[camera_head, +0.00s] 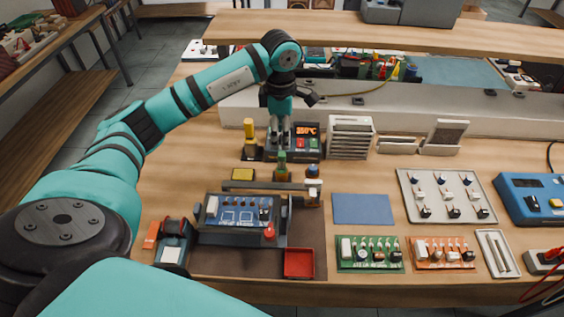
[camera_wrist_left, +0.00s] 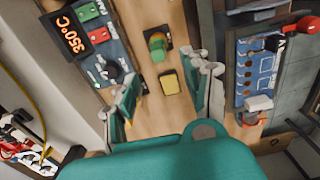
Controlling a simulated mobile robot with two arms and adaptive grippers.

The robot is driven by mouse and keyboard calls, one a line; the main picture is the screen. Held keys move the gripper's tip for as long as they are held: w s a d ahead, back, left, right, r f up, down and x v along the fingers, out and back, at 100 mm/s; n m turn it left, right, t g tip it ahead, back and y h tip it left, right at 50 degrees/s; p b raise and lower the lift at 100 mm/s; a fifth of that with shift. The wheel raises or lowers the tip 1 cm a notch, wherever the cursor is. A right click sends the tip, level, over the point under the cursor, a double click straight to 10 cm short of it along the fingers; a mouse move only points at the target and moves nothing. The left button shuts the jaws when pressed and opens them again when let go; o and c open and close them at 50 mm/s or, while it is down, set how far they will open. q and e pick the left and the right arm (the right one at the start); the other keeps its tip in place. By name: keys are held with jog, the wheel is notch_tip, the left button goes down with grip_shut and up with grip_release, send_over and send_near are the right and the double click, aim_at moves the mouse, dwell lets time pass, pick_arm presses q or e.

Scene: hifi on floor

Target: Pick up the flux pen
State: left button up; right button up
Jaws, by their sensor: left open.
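A short upright green item in a dark square base (camera_head: 282,160), which looks like the flux pen, stands behind the board holder. It also shows from above in the left wrist view (camera_wrist_left: 157,42). My left gripper (camera_head: 280,142) points down just behind and above it in the head view. In the left wrist view the gripper's fingers (camera_wrist_left: 165,78) are spread, with nothing between them in grasp. The green item lies ahead of the fingertips, apart from them. My right gripper is not in view.
A yellow pad (camera_head: 242,174) lies left of the green item. A yellow upright item (camera_head: 249,130) and the 350°C soldering station (camera_head: 307,142) stand behind. The board holder (camera_head: 238,215) is in front, and a blue-topped item (camera_head: 313,170) stands to the right.

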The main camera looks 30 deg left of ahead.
aim_at(282, 154)
pick_arm(q)
notch_tip(282, 154, down, 3)
jog(key=shift+w+a+f, duration=0.1)
jog(key=shift+f+p, duration=0.4)
jog(key=shift+f, duration=0.35)
notch_tip(282, 154, down, 4)
jog(key=shift+w+r+p, duration=0.1)
jog(key=shift+r+p, duration=0.05)
jog(key=shift+p, duration=0.9)
jog(key=shift+f, duration=0.45)
jog(key=shift+c, duration=1)
grip_shut()
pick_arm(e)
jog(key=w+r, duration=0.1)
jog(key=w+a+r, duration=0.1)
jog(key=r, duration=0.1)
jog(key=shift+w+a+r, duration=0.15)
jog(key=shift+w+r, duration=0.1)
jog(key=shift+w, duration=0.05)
